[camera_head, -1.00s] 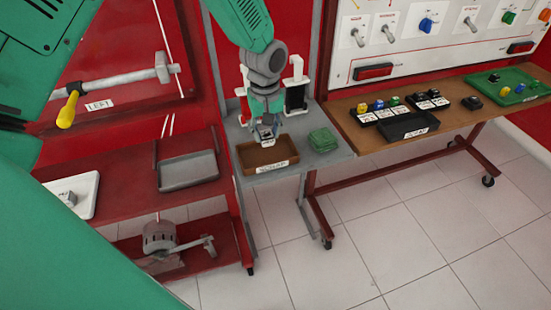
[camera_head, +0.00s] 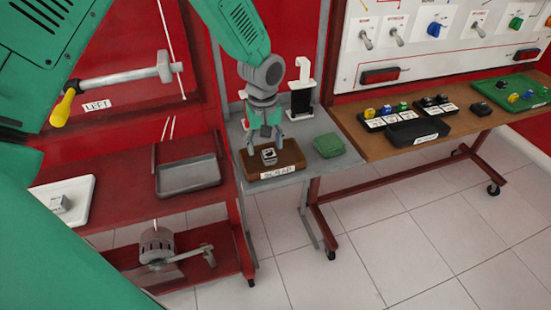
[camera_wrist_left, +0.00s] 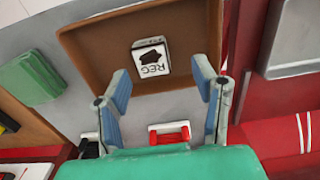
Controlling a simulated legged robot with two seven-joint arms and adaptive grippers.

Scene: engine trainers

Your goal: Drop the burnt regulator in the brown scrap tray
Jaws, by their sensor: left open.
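The regulator (camera_head: 269,155) is a small white block with a dark mark on its face. It lies inside the brown scrap tray (camera_head: 292,158), which has a SCRAP label on its front. In the left wrist view the regulator (camera_wrist_left: 151,57) shows a REG label and a black shape on the bare floor of the tray (camera_wrist_left: 102,52). My left gripper (camera_head: 264,142) is open and empty, with its fingers spread just above and behind the regulator. The left wrist view shows the two fingers (camera_wrist_left: 162,82) apart with nothing between them. My right gripper is not in view.
A green pad (camera_head: 329,145) lies right of the scrap tray on the grey stand. A grey tray (camera_head: 188,177) and a white tray (camera_head: 77,190) with a small block are on the red bench at left.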

